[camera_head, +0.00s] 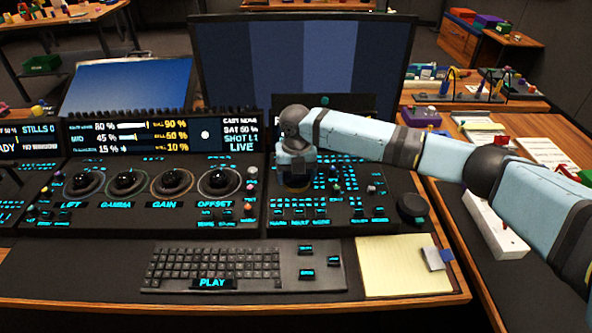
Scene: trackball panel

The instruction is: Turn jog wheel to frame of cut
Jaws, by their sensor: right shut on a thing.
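My right gripper (296,178) points down onto the right section of the black control panel (345,238). The monitor (365,60) behind the panel shows plain blue vertical bands. A small display behind my right arm is largely covered. My left gripper is out of view.
Trackballs with rings, such as LIFT (84,181) and OFFSET (218,182), lie left of my gripper. A black knob (412,207) stands at the panel's right. A keyboard (215,266) and yellow notepad (402,266) lie in front. Small lit buttons surround the gripper.

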